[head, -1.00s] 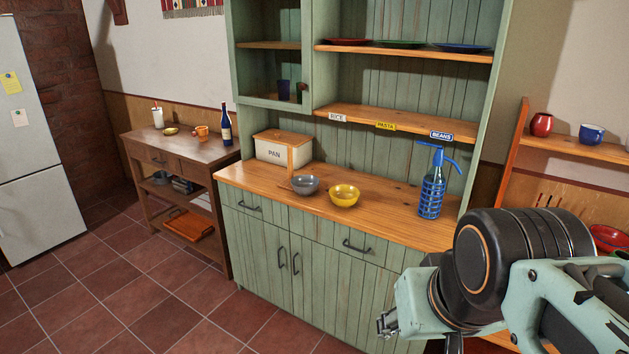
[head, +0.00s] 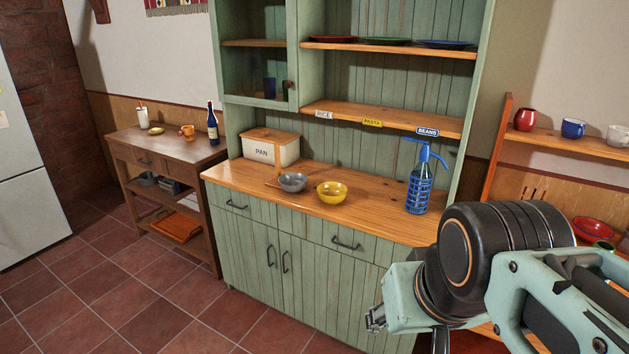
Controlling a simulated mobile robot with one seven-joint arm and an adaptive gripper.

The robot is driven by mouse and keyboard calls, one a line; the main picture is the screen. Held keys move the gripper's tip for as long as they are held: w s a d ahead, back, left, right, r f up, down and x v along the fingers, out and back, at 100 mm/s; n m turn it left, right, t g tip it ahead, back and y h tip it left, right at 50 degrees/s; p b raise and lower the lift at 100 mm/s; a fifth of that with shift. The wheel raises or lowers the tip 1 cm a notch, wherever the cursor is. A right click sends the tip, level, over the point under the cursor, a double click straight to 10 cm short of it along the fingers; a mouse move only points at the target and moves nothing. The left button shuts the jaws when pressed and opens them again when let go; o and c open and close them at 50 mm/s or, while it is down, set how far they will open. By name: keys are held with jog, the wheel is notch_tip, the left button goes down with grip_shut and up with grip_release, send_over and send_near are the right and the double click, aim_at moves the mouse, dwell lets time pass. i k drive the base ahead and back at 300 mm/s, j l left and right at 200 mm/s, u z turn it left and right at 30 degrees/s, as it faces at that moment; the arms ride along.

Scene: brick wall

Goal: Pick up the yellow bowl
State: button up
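The yellow bowl (head: 332,194) stands upright on the wooden counter (head: 375,220) of the green cabinet, near its front edge. It looks empty. A grey bowl (head: 292,183) sits just to its left, close beside it. My gripper (head: 372,320) is at the lower right, in front of the cabinet doors and below the counter, apart from the bowl. It is small and seen from the side, so whether its fingers are open cannot be told. My arm covers the right end of the cabinet.
A blue siphon bottle (head: 420,180) stands right of the bowls. A white PAN box (head: 270,148) is behind them. A shelf (head: 385,117) with labels hangs above the counter. The counter between yellow bowl and siphon is clear. A brown side table (head: 165,150) stands left.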

aim_at(332, 194)
jog(key=i+l+z, duration=0.1)
jog(key=i+l, duration=0.15)
jog(key=i, duration=0.15)
jog(key=i+l+z, duration=0.1)
jog(key=i, duration=0.25)
jog(key=i+l+z, duration=0.1)
jog(key=i+l, duration=0.2)
jog(key=i, duration=0.1)
